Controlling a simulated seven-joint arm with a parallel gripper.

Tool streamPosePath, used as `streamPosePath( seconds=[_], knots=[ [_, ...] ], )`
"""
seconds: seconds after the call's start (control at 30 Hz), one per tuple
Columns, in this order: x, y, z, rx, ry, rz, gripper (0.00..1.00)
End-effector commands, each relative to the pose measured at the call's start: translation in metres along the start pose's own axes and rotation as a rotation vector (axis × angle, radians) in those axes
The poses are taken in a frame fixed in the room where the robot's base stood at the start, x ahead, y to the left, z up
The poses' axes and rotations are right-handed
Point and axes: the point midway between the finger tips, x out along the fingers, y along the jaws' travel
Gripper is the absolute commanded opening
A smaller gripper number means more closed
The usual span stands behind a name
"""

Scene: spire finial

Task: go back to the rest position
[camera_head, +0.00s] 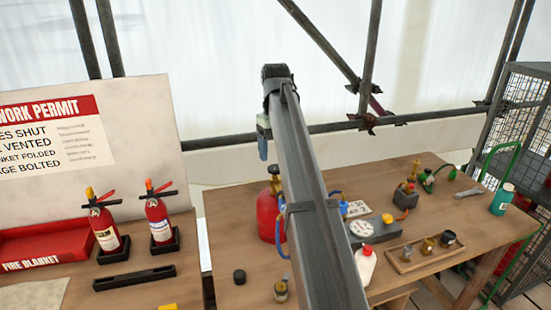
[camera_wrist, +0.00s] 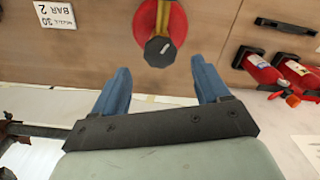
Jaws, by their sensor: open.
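My gripper (camera_head: 263,150) is at the far end of my raised grey arm in the head view, and only one blue finger shows there. In the wrist view my gripper (camera_wrist: 161,76) has its two blue fingers wide apart with nothing held between them. A red cylinder (camera_head: 267,214) with a brass valve stands on the wooden table, partly hidden behind my arm. In the wrist view the red cylinder (camera_wrist: 142,24) shows beyond the fingertips, with a dark knob on it. The fingers look clear of it.
Two fire extinguishers (camera_head: 158,220) stand at left beside a red fire blanket box (camera_head: 60,241). A white bottle (camera_head: 366,266), a wooden tray (camera_head: 408,267) of small fittings and a teal bottle (camera_head: 502,202) stand at right. Scaffold poles (camera_head: 415,120) cross behind; a wire cage (camera_head: 520,110) stands far right.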

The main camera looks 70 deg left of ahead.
Motion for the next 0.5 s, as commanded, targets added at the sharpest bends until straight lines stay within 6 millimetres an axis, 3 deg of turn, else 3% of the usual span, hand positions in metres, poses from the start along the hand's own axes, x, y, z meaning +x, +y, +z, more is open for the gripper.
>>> streamPosePath(
  seconds=[0.2,0.5],
  knots=[
    [-0.025,0.000,0.000,0.000,0.000,0.000,0.75],
    [-0.027,0.000,0.000,0.000,0.000,0.000,0.75]
  ],
)
